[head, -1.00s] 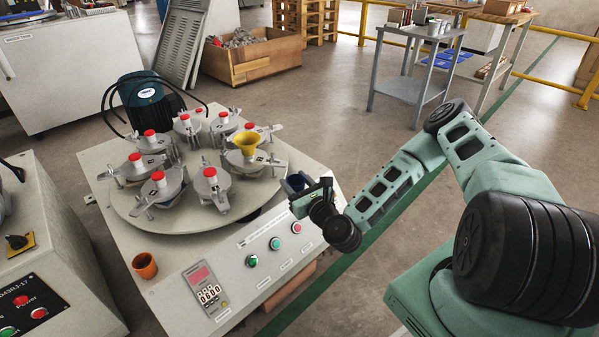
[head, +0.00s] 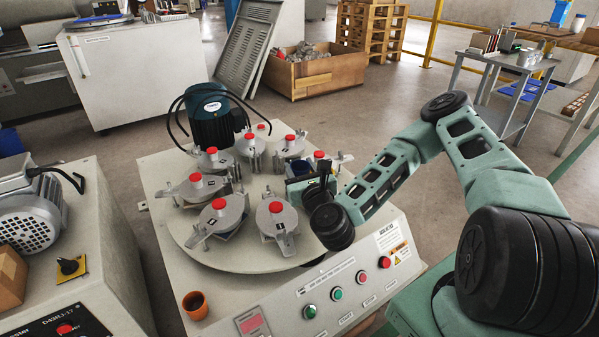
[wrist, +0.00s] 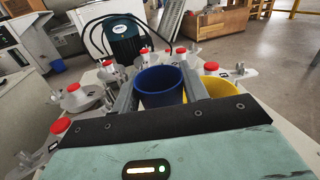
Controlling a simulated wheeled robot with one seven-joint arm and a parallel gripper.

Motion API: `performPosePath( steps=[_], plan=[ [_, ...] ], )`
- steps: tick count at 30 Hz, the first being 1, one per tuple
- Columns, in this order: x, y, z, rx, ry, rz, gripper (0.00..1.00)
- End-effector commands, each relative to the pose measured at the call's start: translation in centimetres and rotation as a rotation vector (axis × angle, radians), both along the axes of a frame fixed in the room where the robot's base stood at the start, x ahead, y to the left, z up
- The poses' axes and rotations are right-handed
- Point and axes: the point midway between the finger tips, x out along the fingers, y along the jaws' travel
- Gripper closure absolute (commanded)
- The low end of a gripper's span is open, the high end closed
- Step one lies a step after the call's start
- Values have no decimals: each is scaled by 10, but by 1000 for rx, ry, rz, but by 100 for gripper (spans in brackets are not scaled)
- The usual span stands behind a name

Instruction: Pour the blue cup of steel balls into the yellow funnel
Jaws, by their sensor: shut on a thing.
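My gripper (wrist: 162,78) is shut on the blue cup (wrist: 158,90), with one finger on each side of it. The cup looks about upright; its inside is dark and I cannot make out the steel balls. In the wrist view the yellow funnel (wrist: 223,90) is just right of the cup, partly behind the right finger. In the head view my gripper (head: 312,180) is over the right part of the round turntable (head: 258,258), and a bit of the cup (head: 301,168) shows. The funnel is hidden there behind my gripper.
Several metal jars with red knobs, one of them here (head: 220,204), ring the turntable. A blue motor (head: 212,112) with black cables stands behind it. An orange cup (head: 195,305) sits at the machine's front left corner. Buttons line the front panel (head: 340,285).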

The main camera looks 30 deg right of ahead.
Motion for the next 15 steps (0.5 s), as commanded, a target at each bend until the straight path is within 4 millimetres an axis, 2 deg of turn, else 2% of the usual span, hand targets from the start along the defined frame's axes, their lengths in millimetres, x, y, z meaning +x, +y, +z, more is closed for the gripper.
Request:
performPosePath(
  steps=[8,11,15],
  plan=[
    [0,-3,1,77,7,-5,83],
    [0,-7,1,205,15,-7,83],
    [0,-15,0,462,34,-9,83]
  ],
)
